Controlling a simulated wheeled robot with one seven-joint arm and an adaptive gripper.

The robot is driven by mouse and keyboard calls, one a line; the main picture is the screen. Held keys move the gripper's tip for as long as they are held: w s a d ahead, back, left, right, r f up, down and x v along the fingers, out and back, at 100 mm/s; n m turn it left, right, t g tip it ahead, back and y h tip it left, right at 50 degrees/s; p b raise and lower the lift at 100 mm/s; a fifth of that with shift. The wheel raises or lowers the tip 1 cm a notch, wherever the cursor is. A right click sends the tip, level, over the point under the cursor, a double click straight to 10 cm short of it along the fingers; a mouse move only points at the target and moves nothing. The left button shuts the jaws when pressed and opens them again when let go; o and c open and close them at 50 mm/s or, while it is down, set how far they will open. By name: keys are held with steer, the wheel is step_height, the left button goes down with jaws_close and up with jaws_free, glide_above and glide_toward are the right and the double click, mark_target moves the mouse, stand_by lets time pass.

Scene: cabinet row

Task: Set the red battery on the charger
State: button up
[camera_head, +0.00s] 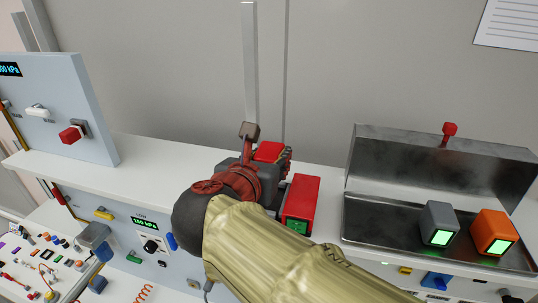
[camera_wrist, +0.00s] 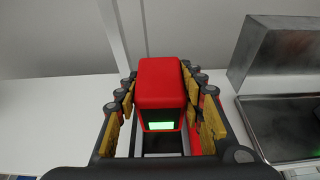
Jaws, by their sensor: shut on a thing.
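My gripper (camera_head: 270,157) is shut on the red battery (camera_head: 268,150), over the white counter near the back wall. In the wrist view the red battery (camera_wrist: 162,85) sits upright between the two rows of fingers, with its lit green screen (camera_wrist: 160,126) facing the camera. In the head view my arm and wrist hide its lower part, so I cannot tell whether it touches a surface. A red box (camera_head: 303,195) with a dark green display stands just right of my gripper; I cannot tell whether it is the charger.
A steel tray (camera_head: 370,233) with a tall back wall stands at the right, holding a grey battery (camera_head: 440,222) and an orange battery (camera_head: 493,231). The counter (camera_head: 165,160) left of my gripper is clear.

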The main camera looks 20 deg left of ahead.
steer(key=shift+f+b, duration=2.05)
steer(key=shift+f, duration=1.2)
steer(key=o, duration=1.6)
steer(key=shift+a, duration=0.1)
steer(key=shift+c, duration=0.2)
steer(key=v, duration=1.2)
